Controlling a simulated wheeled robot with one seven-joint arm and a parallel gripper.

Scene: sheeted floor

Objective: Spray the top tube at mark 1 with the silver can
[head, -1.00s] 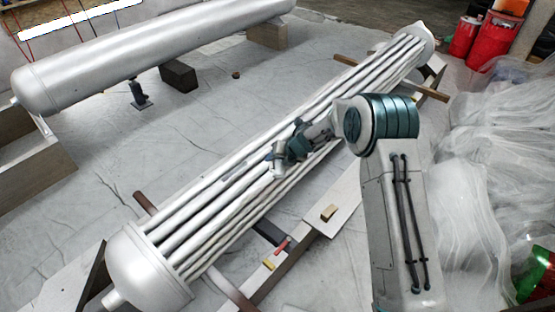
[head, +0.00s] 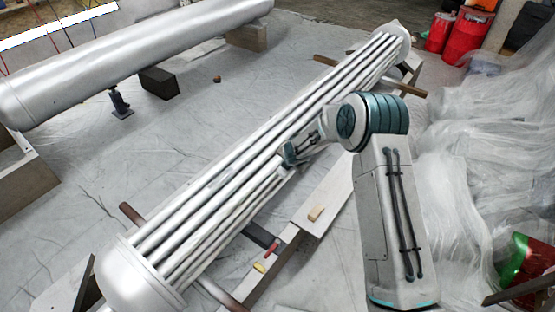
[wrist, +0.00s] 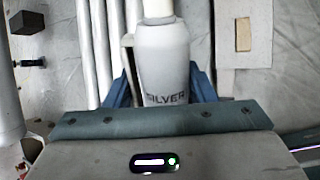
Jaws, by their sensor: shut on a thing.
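The bundle of long pale tubes (head: 217,181) runs diagonally between two rounded silver end caps in the head view. I cannot make out mark 1 on the top tube. My gripper (head: 287,156) is beside the right-hand edge of the bundle, partly over it. In the wrist view my gripper (wrist: 163,88) is shut on the silver can (wrist: 164,60), a pale can lettered SILVER, with a blue finger on each side. Several tubes (wrist: 100,40) show left of the can there. The can is hardly visible in the head view, and its nozzle end is cut off in the wrist view.
A large silver cylinder (head: 130,52) lies at the upper left. A board with a small wooden block (head: 316,214) lies right of the bundle. Red drums (head: 466,36) and clear sheeting (head: 470,150) are at the right. Sheeted floor left of the bundle is mostly clear.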

